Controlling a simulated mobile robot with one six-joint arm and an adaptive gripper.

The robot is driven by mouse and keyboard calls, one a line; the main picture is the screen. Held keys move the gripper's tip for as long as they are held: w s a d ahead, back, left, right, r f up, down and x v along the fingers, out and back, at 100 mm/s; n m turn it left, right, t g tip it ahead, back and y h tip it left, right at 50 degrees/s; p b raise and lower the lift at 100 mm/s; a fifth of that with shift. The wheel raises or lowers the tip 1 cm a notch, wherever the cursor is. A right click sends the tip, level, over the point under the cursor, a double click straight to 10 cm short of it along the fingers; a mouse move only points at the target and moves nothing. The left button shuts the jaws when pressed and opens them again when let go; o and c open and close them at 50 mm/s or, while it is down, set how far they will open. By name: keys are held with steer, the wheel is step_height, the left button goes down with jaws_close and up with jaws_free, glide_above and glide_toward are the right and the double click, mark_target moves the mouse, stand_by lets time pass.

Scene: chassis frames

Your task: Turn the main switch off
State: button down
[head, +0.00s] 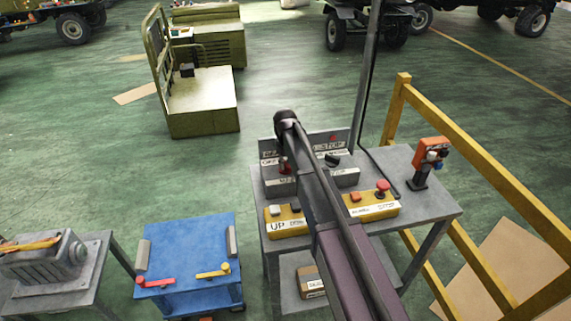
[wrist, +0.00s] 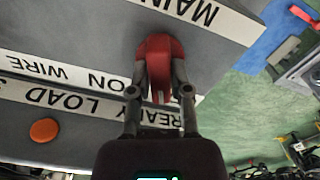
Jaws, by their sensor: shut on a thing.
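The main switch has a red handle (wrist: 160,52) on a grey panel, upside down in the wrist view. My gripper (wrist: 160,88) is shut on this handle, with a finger on each side. A white strip (wrist: 75,78) beside it reads "ON" and "WIRE", and another label (wrist: 195,12) begins "MAIN". I cannot tell which position the handle points to. In the head view the red handle (head: 284,168) shows small at the left of the panel, partly hidden by my arm.
An orange button (wrist: 44,130) sits near the switch. The grey control table (head: 436,203) also holds a yellow UP box (head: 288,228), a yellow box with a red button (head: 372,208) and an orange device (head: 430,155). A blue cart (head: 188,245) stands left, a yellow railing (head: 470,150) right.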

steer(key=shift+n, duration=2.3)
steer(key=c, duration=0.6)
jaws_free()
steer(key=shift+o, duration=0.2)
steer(key=shift+m, duration=0.4)
